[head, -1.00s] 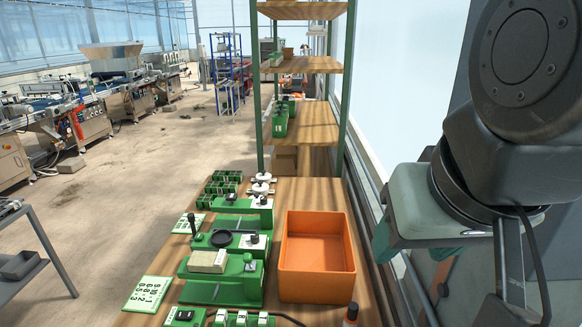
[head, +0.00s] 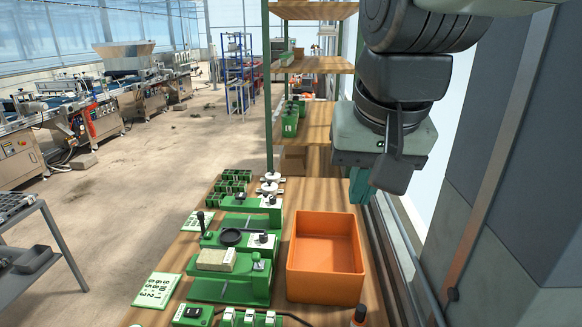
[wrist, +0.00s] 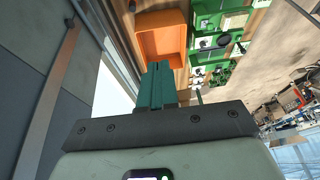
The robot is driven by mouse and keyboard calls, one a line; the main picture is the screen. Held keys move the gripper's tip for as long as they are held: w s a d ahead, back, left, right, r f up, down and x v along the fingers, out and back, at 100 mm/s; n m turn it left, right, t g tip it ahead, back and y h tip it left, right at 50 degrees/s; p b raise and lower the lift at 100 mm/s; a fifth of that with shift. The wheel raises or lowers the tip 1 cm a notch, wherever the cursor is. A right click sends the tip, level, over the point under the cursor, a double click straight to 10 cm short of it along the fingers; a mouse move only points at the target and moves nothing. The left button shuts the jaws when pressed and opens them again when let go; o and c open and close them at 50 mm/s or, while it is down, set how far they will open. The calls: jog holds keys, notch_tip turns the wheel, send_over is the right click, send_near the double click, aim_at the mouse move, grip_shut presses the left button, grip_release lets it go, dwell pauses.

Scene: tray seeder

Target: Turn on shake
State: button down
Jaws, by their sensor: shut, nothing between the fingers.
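Several green devices with knobs and switches stand on the wooden bench; I cannot read which one is the shake control. A green box with a row of white switches (head: 249,317) is at the front edge, beside a green box with black switches (head: 193,314). Behind them is a green device with a beige block (head: 215,260), then one with a black round dish and lever (head: 231,237). My gripper (head: 360,187) is shut and empty, up at the right of the bench, apart from every device. Its teal fingers (wrist: 157,75) are together in the wrist view.
An orange bin (head: 325,285) stands on the bench between my gripper and the devices; it also shows in the wrist view (wrist: 161,38). A green-posted shelf (head: 312,64) rises at the back. Number cards (head: 157,290) lie at the left. A dark bottle (head: 359,316) stands at the front right.

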jog(key=w+a+f+g, duration=0.2)
jog(key=w+a+f, duration=0.2)
jog(key=w+a, duration=0.55)
jog(key=g+h, duration=0.2)
send_over(198, 311)
jog(key=a, duration=0.3)
notch_tip(198, 311, down, 24)
jog(key=shift+d+r, duration=0.15)
jog(key=shift+d, duration=0.05)
jog(key=f, duration=0.4)
jog(key=d+f, duration=0.1)
jog(key=f, duration=0.4)
jog(key=d+f, duration=0.1)
jog(key=f, duration=0.3)
jog(key=shift+f, duration=0.4)
